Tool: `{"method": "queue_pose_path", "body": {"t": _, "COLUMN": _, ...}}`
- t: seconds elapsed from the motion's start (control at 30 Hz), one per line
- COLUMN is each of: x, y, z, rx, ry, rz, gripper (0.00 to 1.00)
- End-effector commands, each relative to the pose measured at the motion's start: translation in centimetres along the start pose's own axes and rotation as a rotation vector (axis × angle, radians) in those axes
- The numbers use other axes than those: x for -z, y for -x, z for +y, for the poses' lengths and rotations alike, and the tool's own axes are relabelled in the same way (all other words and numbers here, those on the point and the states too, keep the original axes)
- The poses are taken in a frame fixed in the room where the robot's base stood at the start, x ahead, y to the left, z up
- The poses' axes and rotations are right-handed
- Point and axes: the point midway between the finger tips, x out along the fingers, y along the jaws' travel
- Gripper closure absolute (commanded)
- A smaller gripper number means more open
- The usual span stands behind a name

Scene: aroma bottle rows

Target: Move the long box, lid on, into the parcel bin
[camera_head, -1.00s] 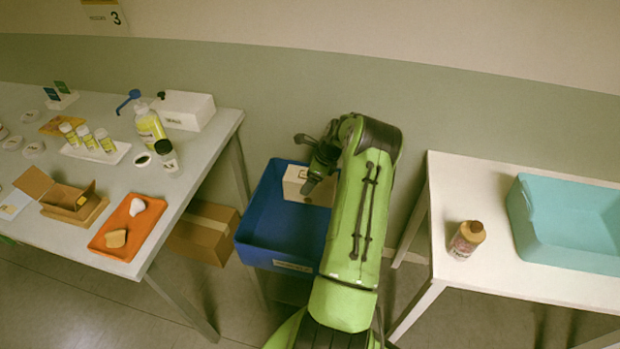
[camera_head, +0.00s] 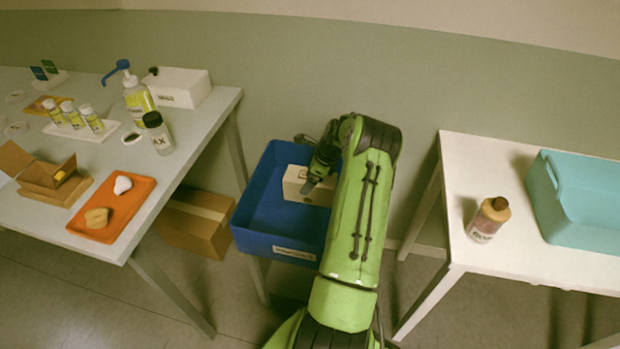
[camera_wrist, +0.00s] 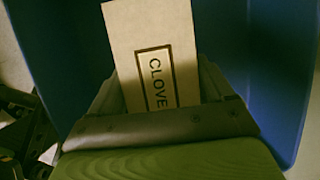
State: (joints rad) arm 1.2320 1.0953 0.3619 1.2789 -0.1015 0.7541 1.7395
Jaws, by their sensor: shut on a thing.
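The long box (camera_head: 294,184) is cream-coloured and closed on the side that shows. In the wrist view it carries a CLOVE label (camera_wrist: 158,75). My gripper (camera_head: 310,186) is shut on the box, with one finger on each side of it in the wrist view (camera_wrist: 160,95). The parcel bin (camera_head: 275,247) is a blue open bin with a white label on its front. The box is over or inside the back of the bin; I cannot tell whether it touches the floor. My arm hides the bin's right side, and the fingers hide part of the box.
A grey table at left holds a pump bottle (camera_head: 137,104), a black-capped jar (camera_head: 157,134), an orange tray (camera_head: 133,196) and a white box (camera_head: 178,90). A cardboard carton (camera_head: 195,228) stands beneath. The right table holds a brown bottle (camera_head: 488,219) and a teal bin (camera_head: 580,215).

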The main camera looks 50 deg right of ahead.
Motion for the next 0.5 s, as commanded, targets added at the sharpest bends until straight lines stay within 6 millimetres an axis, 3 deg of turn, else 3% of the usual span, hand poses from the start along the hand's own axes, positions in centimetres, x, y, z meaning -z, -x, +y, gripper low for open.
{"method": "queue_pose_path", "body": {"t": 0.43, "x": -0.21, "y": 0.15, "z": -0.03, "rx": 0.001, "ry": 0.0, "rz": -0.004, "gripper": 0.51}}
{"method": "queue_pose_path", "body": {"t": 0.5, "x": 0.18, "y": -0.77, "z": -0.04, "rx": 0.001, "ry": 0.0, "rz": -0.003, "gripper": 0.51}}
